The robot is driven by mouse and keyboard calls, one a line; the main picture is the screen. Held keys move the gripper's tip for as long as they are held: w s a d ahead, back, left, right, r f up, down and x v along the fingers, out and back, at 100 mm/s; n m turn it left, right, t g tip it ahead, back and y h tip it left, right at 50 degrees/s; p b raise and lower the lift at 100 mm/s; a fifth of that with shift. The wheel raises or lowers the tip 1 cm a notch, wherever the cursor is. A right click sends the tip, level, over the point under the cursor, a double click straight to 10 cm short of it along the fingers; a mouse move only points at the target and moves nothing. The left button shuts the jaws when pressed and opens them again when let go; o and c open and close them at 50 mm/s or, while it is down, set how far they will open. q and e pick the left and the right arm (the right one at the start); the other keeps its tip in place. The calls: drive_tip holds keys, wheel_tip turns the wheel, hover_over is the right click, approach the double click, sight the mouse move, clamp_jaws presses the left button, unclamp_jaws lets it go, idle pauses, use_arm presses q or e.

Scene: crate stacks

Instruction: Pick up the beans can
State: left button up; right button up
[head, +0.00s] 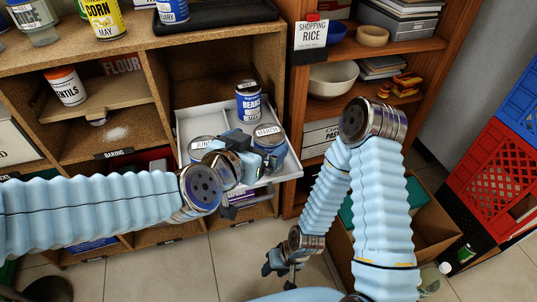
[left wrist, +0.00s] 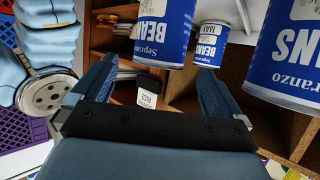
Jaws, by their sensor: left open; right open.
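Three blue cans stand in a white pull-out tray (head: 188,118) in the head view. One is a beans can (head: 248,101) at the back, one has a lid marked MARCH (head: 268,136) at the front right, and one is at the left (head: 202,148). My left gripper (head: 254,164) is open at the front of the tray, close to the MARCH can. In the left wrist view, a beans can (left wrist: 163,30) is just beyond the open fingers, with another (left wrist: 210,42) behind and a third (left wrist: 288,60) large at the right. My right gripper (head: 283,266) is open and empty, low over the floor.
The wooden cubby shelf (head: 165,58) surrounds the tray. A lentils jar (head: 65,86) stands in it, a corn can (head: 103,18) on top. A bookcase (head: 340,105) with a white bowl (head: 334,79) is to the right. Red crates (head: 515,150) stand far right; the floor in front is partly clear.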

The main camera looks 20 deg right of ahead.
sight(269, 137)
use_arm(q)
drive_tip(key=b+x, duration=0.1)
drive_tip(key=x, duration=0.5)
drive_tip(key=shift+d+f, duration=0.1)
drive_tip(key=shift+c, duration=0.3)
drive_tip(key=c, duration=1.3)
